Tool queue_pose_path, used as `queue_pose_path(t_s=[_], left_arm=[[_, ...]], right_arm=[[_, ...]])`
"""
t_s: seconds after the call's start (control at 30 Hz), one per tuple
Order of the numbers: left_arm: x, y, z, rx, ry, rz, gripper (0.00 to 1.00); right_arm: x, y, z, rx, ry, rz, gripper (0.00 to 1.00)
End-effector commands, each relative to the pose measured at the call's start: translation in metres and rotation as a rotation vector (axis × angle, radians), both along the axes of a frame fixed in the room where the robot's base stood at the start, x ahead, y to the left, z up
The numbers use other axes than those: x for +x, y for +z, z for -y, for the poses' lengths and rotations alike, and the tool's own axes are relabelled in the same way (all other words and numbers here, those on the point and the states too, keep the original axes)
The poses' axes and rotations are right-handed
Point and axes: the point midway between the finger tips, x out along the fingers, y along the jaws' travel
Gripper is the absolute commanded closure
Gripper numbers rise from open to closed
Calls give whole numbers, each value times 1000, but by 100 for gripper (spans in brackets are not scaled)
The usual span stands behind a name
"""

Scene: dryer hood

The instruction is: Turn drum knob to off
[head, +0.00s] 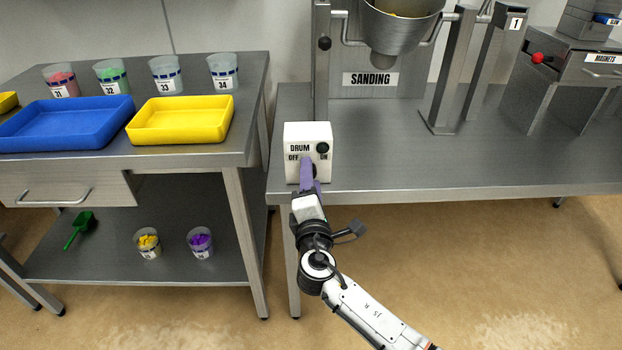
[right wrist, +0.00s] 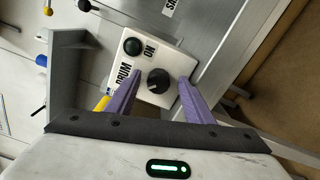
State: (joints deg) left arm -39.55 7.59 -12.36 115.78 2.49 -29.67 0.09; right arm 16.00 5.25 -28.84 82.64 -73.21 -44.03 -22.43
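The drum control box (head: 308,138) is a white box at the front left corner of the right table, marked DRUM, OFF on the left and ON on the right. Its black rotary knob (right wrist: 158,81) shows in the right wrist view, below a round black button (right wrist: 132,46). My right gripper (head: 310,172) is in front of the box; its purple fingers hide most of the knob in the head view. In the right wrist view the right gripper (right wrist: 157,92) is open, with a finger on each side of the knob and gaps between. My left gripper is not in view.
A SANDING machine with a metal bowl (head: 401,25) stands behind the box. The table's front edge (head: 450,192) runs to the right, with bare top beside the box. A left table holds a blue tray (head: 66,143), a yellow tray (head: 180,138) and several cups.

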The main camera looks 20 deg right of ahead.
Motion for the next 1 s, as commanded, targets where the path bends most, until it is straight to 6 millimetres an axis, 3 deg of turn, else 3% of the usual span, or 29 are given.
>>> queue_pose_path(t_s=[0.37, 0.8, 1.0], left_arm=[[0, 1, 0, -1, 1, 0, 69], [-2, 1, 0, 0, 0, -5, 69], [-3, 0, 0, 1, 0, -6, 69]], right_arm=[[-7, 1, -2, 3, 1, 1, 52], [-83, 0, -24, 2, 1, 0, 52], [-98, 1, -28, 1, 0, 1, 52]])
